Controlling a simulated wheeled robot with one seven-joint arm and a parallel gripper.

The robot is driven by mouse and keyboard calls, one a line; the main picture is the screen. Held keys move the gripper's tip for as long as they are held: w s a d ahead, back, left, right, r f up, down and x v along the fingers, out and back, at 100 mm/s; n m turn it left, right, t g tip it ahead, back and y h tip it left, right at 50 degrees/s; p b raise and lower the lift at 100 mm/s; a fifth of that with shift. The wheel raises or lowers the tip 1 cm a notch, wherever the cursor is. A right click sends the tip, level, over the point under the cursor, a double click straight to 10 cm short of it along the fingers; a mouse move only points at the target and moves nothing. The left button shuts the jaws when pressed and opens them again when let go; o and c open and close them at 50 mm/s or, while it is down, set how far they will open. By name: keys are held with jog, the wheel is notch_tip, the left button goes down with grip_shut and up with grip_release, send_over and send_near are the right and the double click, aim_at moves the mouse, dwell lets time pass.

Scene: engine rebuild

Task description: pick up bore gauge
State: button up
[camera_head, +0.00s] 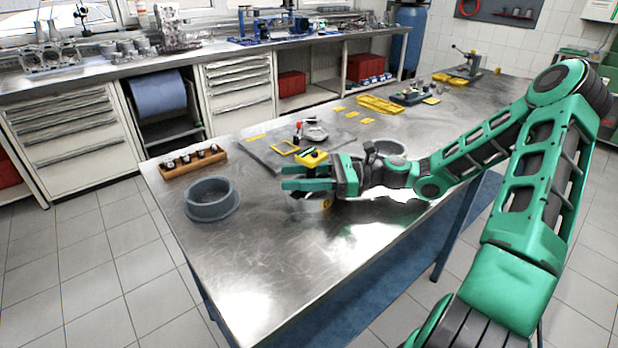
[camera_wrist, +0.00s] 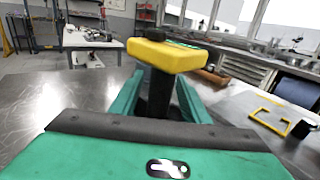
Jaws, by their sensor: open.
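The bore gauge, with a yellow head (camera_head: 312,158) and a dark stem, stands roughly upright at the near middle of the metal table. In the wrist view its yellow head (camera_wrist: 165,57) rises above my fingers, and its black stem (camera_wrist: 158,98) is between them. My gripper (camera_head: 306,179) is open around the stem, its green fingers pointing left in the head view. They also show in the wrist view (camera_wrist: 157,97), one on each side of the stem. I cannot tell whether either touches it. The gauge's lower end is hidden behind my gripper, where a round metallic object (camera_head: 312,203) partly shows.
A grey round bowl (camera_head: 211,199) stands left of my gripper. A wooden rack (camera_head: 193,161) with several dark pieces lies behind it. A grey mat (camera_head: 262,152) with a yellow frame (camera_head: 285,147) is just behind the gauge. The table's front left is clear.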

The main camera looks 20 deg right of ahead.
jog(key=shift+c, duration=0.4)
grip_shut()
jog(key=shift+r, duration=0.1)
jog(key=s+a+r, duration=0.3)
jog(key=s+r, duration=0.1)
jog(key=r, duration=0.3)
jog(key=s+a+r, duration=0.4)
jog(key=s+r, duration=0.1)
jog(key=r, duration=0.1)
jog(key=shift+r, duration=0.4)
